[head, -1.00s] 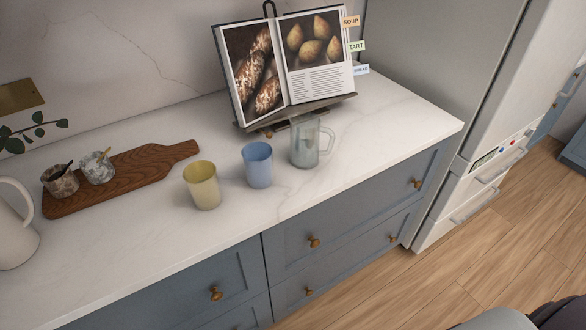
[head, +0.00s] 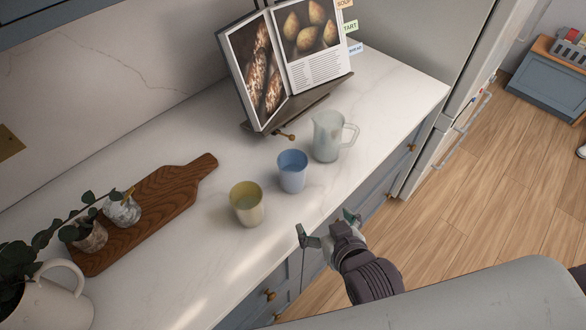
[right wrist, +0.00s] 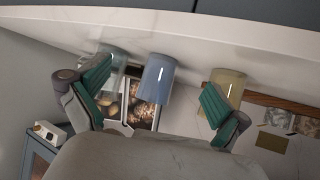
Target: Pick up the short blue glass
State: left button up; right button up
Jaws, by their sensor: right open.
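The short blue glass (head: 292,172) stands upright on the counter between a yellow glass and a clear jug. It also shows in the right wrist view (right wrist: 158,80), upper middle, in the space between my fingertips and beyond them. My right gripper (head: 328,224) is open and empty, at the counter's front edge, nearer to me than the blue glass and apart from it. Its two green-padded fingers show in the right wrist view (right wrist: 150,90). My left gripper is not in view.
The yellow glass (head: 247,204) stands close left of the blue glass, the clear jug (head: 327,138) close right. An open cookbook (head: 285,62) on a stand is behind. A wooden board (head: 165,205) with two small pots and a white pitcher (head: 50,295) are at left.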

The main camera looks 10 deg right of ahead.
aim_at(296, 184)
jog(key=w+a+r+t, duration=0.2)
jog(key=shift+w+a+r, duration=0.1)
jog(key=shift+w+a, duration=0.15)
jog(key=shift+w, duration=0.15)
jog(key=shift+y, duration=0.3)
jog(key=p+x, duration=0.1)
jog(key=x, duration=0.6)
jog(key=shift+w+d, duration=0.1)
jog(key=x, duration=0.1)
jog(key=p+x, duration=0.1)
jog(key=x, duration=0.1)
jog(key=p+x, duration=0.1)
jog(key=x, duration=0.1)
jog(key=shift+w+d+r, duration=0.1)
jog(key=shift+w+d, duration=0.05)
jog(key=shift+w, duration=0.25)
jog(key=shift+c, duration=0.8)
jog(key=c, duration=1.3)
jog(key=shift+c, duration=0.5)
jog(key=shift+r, duration=0.1)
